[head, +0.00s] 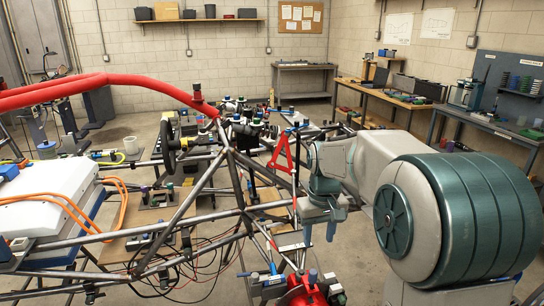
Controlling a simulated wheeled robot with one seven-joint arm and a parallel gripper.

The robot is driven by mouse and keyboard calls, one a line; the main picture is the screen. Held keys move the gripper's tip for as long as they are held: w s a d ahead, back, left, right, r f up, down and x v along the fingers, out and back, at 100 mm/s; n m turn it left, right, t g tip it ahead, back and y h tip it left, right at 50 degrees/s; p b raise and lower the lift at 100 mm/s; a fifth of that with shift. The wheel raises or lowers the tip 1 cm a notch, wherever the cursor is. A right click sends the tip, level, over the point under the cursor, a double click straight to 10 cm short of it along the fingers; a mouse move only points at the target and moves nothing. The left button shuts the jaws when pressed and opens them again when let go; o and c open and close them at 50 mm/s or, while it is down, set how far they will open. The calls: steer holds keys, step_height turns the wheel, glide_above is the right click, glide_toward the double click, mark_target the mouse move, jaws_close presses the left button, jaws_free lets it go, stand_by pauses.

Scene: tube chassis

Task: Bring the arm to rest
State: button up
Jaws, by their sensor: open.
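My gripper (319,232) points down at the middle right of the head view, on the end of my white and teal arm. Its two fingers are apart, with nothing visible between them. It hangs in front of the right side of the tube chassis (186,209), near a red triangular arm (283,152). I cannot tell whether it touches any part of the frame. My arm links hide part of the floor and benches on the right.
A red padded bar (110,82) crosses the chassis top at the left. A white box (40,205) with orange cables sits in the frame at left. A red part (305,297) lies below my gripper. Workbenches (385,97) line the right wall.

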steer(key=s+m+t, duration=0.2)
steer(key=s+t, duration=0.1)
steer(key=s, duration=1.8)
steer(key=shift+s+f, duration=0.15)
steer(key=shift+s, duration=0.25)
stand_by(0.5)
